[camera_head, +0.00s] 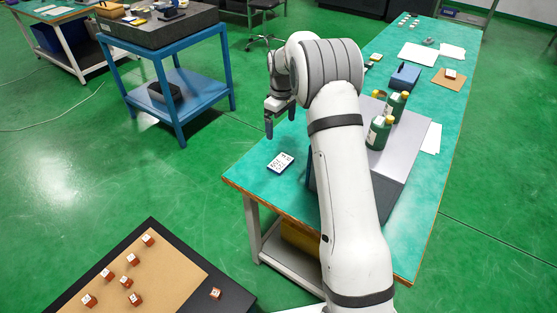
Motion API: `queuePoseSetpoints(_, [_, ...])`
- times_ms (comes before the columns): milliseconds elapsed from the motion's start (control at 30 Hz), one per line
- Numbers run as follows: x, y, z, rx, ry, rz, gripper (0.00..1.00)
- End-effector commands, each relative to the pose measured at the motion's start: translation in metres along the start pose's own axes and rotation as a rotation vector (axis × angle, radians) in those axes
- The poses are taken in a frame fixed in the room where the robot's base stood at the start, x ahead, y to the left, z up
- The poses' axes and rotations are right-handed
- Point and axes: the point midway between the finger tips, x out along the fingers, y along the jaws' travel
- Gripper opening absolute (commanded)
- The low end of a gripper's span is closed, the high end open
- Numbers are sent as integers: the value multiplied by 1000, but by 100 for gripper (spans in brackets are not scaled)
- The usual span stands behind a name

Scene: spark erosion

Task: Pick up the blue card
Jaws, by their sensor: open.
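A small card (280,162) lies near the left end of the green-topped table (247,180). Its face looks white with dark print, and a blue edge shows along its lower side. I take it for the blue card. My gripper (280,119) is open and empty, with its dark fingers pointing down. In the picture it is just above the card and apart from it. Its exact height over the table is hard to tell. My arm hides part of the table to the right of the card.
A grey block (409,165) with green bottles (380,132) stands right of my arm. A blue box (405,76) and papers lie farther back. A blue trolley (205,97) stands at the left. A dark-edged board (165,275) with several red-brown blocks is at the lower left.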

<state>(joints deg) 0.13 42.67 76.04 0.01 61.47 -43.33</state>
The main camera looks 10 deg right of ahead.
Motion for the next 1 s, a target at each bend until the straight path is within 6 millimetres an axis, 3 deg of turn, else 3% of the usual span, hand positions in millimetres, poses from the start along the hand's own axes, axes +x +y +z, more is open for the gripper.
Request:
queuePoseSetpoints(600, [82,2,0,2,2,2,100])
queuePoseSetpoints(1000, [114,1,0,2,1,1,100])
